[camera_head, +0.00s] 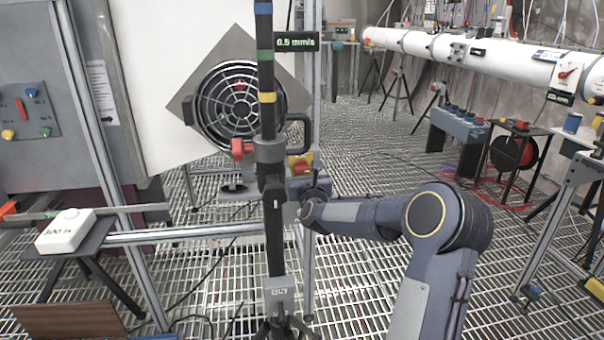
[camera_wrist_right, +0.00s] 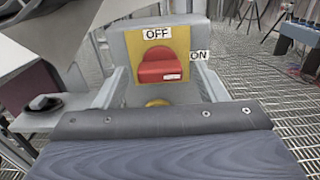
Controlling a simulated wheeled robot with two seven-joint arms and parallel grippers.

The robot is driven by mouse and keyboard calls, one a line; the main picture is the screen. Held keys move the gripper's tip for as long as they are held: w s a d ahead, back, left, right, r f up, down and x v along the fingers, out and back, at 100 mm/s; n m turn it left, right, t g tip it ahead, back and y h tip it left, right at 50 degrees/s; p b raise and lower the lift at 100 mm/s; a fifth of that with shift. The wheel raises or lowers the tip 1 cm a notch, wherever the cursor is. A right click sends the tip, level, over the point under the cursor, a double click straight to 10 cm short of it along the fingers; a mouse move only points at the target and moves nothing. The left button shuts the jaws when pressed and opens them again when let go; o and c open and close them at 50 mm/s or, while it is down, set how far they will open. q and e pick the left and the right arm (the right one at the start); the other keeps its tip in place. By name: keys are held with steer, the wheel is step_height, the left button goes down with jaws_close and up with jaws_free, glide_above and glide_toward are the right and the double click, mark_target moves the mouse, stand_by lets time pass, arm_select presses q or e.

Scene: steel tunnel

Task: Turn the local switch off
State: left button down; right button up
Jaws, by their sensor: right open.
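The local switch (camera_wrist_right: 160,66) is a grey box with a yellow plate and a red handle. In the right wrist view an OFF label is above the handle and an ON label is to its right. The handle lies sideways, with a small white mark at its right end. In the head view the switch's red and yellow front (camera_head: 300,161) shows just right of the dark pole. My right gripper (camera_head: 312,186) is open close in front of the switch, partly hidden by the pole. Its fingers appear on either side of the switch. My left gripper is not in view.
A dark banded pole (camera_head: 267,130) on a tripod stands close to my right gripper. A caged fan (camera_head: 237,103) is behind it. A grey rail (camera_head: 180,234) and a white box (camera_head: 66,231) are at left.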

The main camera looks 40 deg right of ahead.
steer(key=shift+w+d, duration=0.15)
steer(key=shift+w, duration=0.1)
steer(key=c, duration=1)
